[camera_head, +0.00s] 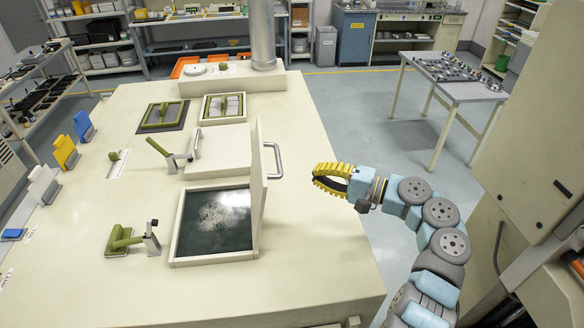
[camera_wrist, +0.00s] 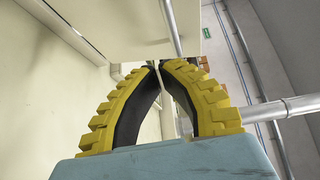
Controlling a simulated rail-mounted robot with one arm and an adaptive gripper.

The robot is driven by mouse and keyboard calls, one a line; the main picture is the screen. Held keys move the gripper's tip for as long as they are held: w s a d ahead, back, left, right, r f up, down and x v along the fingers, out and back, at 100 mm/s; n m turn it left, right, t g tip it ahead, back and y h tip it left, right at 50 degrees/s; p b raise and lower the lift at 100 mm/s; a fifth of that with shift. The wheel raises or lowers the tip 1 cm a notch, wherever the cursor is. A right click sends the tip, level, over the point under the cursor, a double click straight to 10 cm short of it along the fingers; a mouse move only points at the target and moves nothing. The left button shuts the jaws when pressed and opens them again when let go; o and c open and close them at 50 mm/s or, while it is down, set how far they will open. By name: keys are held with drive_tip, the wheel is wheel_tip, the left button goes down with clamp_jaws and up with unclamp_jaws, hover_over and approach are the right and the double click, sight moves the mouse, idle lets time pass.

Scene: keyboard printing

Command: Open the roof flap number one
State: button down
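A pale roof flap (camera_head: 257,180) stands upright on the big cream machine, at the right side of a framed opening (camera_head: 215,222) with a dark, glassy inside and a whitish patch. A metal bar handle (camera_head: 273,160) is on the flap's right face. Behind it a second pale flap (camera_head: 220,150) lies flat, with a handle (camera_head: 196,145) at its left. No number is readable. My gripper (camera_head: 318,177), with yellow ribbed fingers, is right of the upright flap, apart from its handle. In the wrist view the fingertips (camera_wrist: 160,66) meet or nearly meet, with nothing visible held between them.
Green-handled clamps (camera_head: 120,240) and (camera_head: 163,150) stand left of the flaps. Two green-handled framed hatches (camera_head: 163,116) and (camera_head: 223,107) lie behind. A vertical pipe (camera_head: 262,35) rises at the back. A side table (camera_head: 460,88) stands at right. The machine top (camera_head: 300,270) is bare near my gripper.

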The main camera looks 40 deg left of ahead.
drive_tip(key=w+d+m+t+b, duration=0.2)
drive_tip(key=d+t, duration=0.1)
drive_tip(key=d, duration=0.2)
drive_tip(key=s+a+r+t+p, duration=0.1)
drive_tip(key=s+a+p, duration=0.2)
drive_tip(key=a, duration=0.9)
drive_tip(key=shift+s+r+y, duration=0.15)
drive_tip(key=shift+s+y, duration=0.1)
drive_tip(key=shift+y, duration=0.15)
drive_tip(key=shift+a, duration=0.1)
